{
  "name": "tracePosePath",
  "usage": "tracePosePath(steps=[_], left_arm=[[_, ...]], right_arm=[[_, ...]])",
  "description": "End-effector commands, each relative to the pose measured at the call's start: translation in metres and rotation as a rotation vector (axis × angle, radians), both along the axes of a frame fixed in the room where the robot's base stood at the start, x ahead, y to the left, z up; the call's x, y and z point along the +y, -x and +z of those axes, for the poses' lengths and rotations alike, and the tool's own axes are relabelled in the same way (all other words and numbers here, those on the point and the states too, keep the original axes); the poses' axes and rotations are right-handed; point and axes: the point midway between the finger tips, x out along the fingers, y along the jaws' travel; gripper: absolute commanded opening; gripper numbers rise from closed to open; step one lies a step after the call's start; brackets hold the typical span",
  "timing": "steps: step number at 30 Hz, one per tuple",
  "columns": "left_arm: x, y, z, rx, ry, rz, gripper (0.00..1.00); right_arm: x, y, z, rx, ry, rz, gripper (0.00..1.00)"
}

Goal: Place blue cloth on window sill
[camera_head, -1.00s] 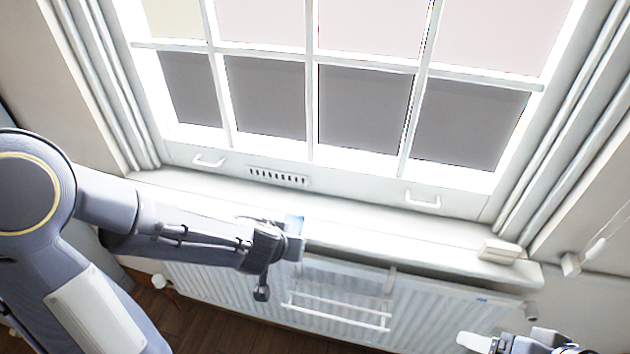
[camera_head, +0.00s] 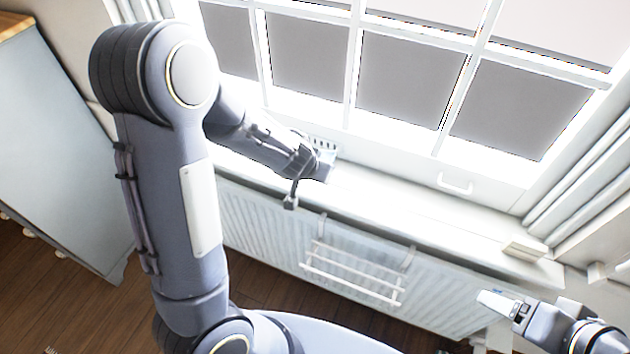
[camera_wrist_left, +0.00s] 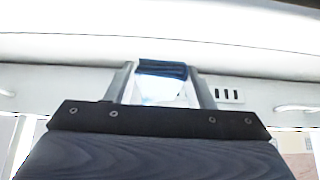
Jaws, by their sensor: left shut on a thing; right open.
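The blue cloth (camera_wrist_left: 162,69) shows as a small dark blue folded strip between the two fingers of my left gripper (camera_wrist_left: 163,84) in the left wrist view. In the head view the left gripper (camera_head: 322,165) is over the white window sill (camera_head: 400,213), close to the window frame, and only a pale bluish bit of cloth shows at its tip. I cannot tell whether the cloth touches the sill. My right gripper (camera_head: 500,303) is open and empty at the lower right, in front of the radiator and below the sill.
A white radiator (camera_head: 262,222) with a small drying rack (camera_head: 350,275) hangs under the sill. A small pale block (camera_head: 525,250) lies at the sill's right end. The sill between it and my left gripper is clear. A grey cabinet (camera_head: 50,140) stands at the left.

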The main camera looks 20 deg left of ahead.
Motion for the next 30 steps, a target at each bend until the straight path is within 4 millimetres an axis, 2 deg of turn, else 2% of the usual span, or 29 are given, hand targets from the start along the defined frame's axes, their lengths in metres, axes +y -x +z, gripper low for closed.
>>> tracePosePath(steps=[8,10,13,22,30], left_arm=[[0.009,-0.016,-0.025,0.001,0.0,0.001,0.26],[0.009,-0.014,-0.039,0.003,0.0,0.001,0.26],[0.008,-0.014,-0.049,0.001,0.0,0.001,0.26],[0.007,-0.015,-0.049,-0.002,0.001,0.0,0.26],[0.007,-0.015,-0.056,-0.002,0.001,-0.001,0.26]], right_arm=[[0.0,0.0,-0.012,-0.001,0.0,0.0,0.74],[0.0,0.0,-0.022,-0.001,0.0,0.0,0.74],[0.0,0.0,-0.028,-0.001,0.0,0.0,0.74],[0.0,0.0,-0.027,-0.001,0.0,0.0,0.74],[0.0,0.0,-0.036,-0.001,0.0,0.0,0.74]])
